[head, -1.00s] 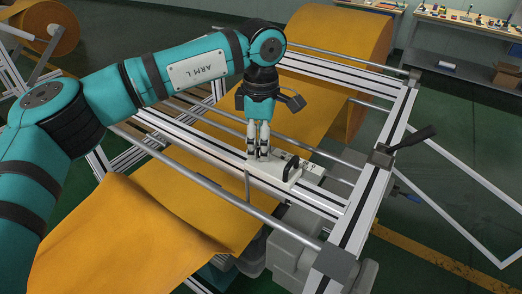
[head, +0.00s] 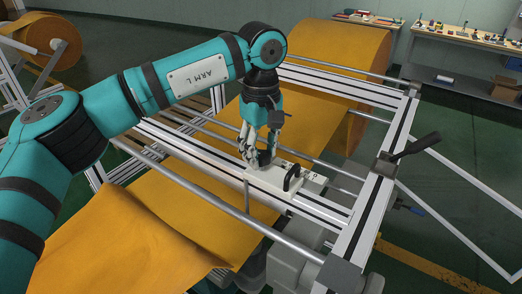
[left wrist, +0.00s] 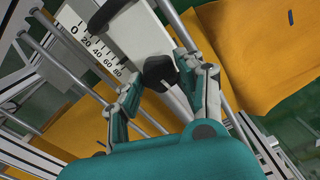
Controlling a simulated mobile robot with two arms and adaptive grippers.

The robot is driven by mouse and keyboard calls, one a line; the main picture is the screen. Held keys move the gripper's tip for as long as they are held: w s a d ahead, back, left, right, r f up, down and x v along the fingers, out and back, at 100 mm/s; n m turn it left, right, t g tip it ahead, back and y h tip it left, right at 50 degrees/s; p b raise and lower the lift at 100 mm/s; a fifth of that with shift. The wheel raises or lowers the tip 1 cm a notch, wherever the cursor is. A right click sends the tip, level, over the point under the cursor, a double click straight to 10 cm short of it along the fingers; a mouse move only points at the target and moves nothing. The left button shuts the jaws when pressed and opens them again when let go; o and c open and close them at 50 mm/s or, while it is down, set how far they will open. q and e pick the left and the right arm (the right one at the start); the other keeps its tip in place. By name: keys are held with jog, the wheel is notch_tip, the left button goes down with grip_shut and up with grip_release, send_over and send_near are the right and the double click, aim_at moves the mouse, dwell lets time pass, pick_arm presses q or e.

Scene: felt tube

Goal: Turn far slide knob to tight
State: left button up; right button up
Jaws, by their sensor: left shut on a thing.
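The black slide knob (left wrist: 160,72) has a pale pointer line and sits at one end of a white slide block. The block (head: 261,180) rides on the metal cross rail, and a black handle (head: 293,177) stands at its other end. My left gripper (head: 257,156) points down over the knob, which partly shows between the fingers in the head view. In the left wrist view, the fingers (left wrist: 159,75) are on either side of the knob and shut on it. Any tight marking by the knob cannot be read. My right gripper is not in view.
A scale (left wrist: 98,50) numbered 0 to 80 runs along the block. Orange felt (head: 190,215) passes under the rails, with a large roll behind. A black-handled lever (head: 415,144) stands on the right frame rail. Workbenches are at the back right.

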aim_at(261, 154)
pick_arm(q)
jog(key=shift+m, duration=0.3)
jog(key=o, duration=1.1)
jog(key=shift+o, duration=0.2)
notch_tip(261, 154, up, 12)
